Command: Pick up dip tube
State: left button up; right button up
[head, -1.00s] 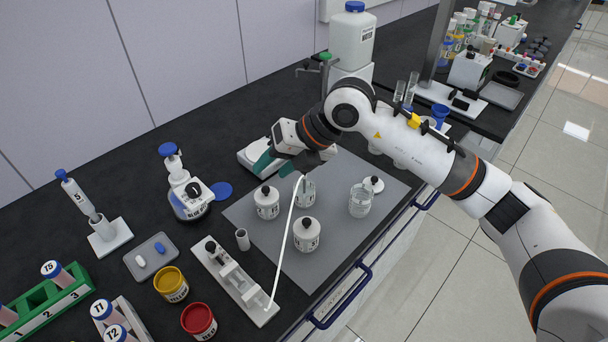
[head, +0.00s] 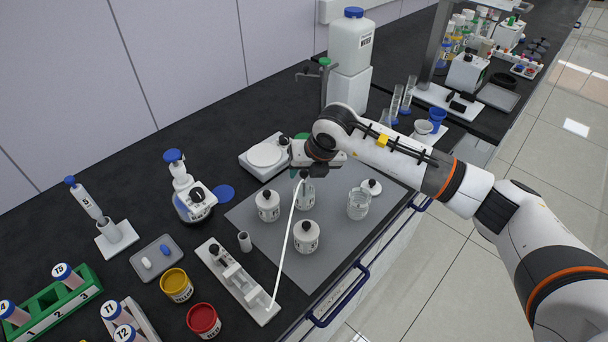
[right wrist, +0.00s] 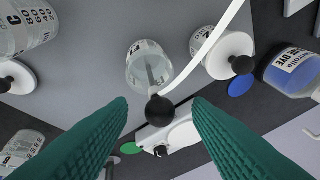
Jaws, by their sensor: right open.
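The dip tube stands in an open clear bottle (head: 305,194) on the grey mat. In the right wrist view its black round knob (right wrist: 159,109) sits above the bottle (right wrist: 148,68), and a grey stem shows inside the glass. A white hose (head: 285,245) arcs from the knob area to the white rack at the front; it also shows in the right wrist view (right wrist: 208,45). My right gripper (right wrist: 160,103) is open, with its green fingers on either side of the knob and no visible contact. In the head view my wrist partly hides the tube's top. My left gripper is out of view.
White-capped bottles with black knobs (head: 267,206) (head: 306,237) flank the open bottle closely. A clear beaker (head: 358,203) stands to the right. A white stirrer plate (head: 264,156) lies behind, and the white rack (head: 238,283) stands front left. The mat's (head: 330,262) front right is bare.

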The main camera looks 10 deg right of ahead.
aim_at(304, 187)
jog(key=shift+x, duration=1.3)
grip_shut()
jog(key=shift+r, duration=0.1)
